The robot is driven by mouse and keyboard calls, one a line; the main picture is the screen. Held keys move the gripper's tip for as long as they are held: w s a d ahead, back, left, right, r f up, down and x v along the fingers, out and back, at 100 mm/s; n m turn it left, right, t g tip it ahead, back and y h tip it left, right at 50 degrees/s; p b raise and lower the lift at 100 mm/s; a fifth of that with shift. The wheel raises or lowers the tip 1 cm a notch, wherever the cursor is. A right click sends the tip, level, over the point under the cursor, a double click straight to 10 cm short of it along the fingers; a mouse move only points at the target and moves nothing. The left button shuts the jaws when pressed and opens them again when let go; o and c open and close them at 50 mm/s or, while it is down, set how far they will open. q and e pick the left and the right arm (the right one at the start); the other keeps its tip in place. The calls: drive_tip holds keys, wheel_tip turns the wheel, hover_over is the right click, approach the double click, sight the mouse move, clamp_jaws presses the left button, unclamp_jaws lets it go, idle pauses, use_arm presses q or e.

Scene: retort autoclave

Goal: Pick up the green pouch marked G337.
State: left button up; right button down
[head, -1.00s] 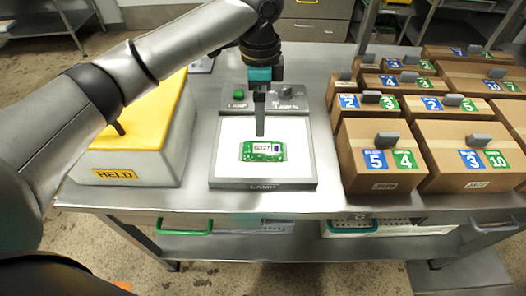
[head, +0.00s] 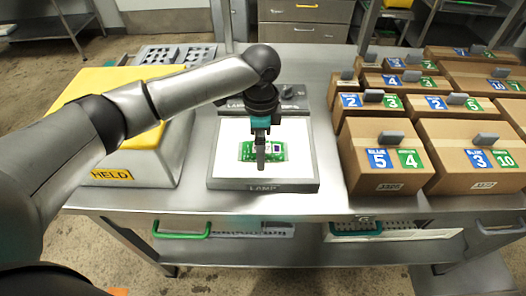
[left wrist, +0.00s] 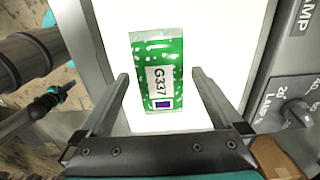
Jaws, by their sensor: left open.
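The green pouch (head: 247,152) lies flat on the white lit plate of the lamp box (head: 225,132). In the left wrist view the pouch (left wrist: 144,49) shows a white label reading G337 and a small dark purple square. My left gripper (head: 261,167) is over the pouch in the head view and hides part of it. In the left wrist view my left gripper (left wrist: 160,80) is open, its two fingers on either side of the pouch's label end, with gaps to both edges. I cannot tell its exact height above the pouch. My right gripper is not in view.
A yellow-lidded bin marked HELD (head: 112,174) stands left of the lamp box. Several cardboard boxes with blue and green number labels (head: 383,172) stand close on the right. A grey tray (head: 176,54) lies behind the bin. The lamp's dial (left wrist: 295,113) is beside the plate.

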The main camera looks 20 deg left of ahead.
use_arm(q)
drive_tip(key=shift+r, duration=0.15)
drive_tip(key=c, duration=1.5)
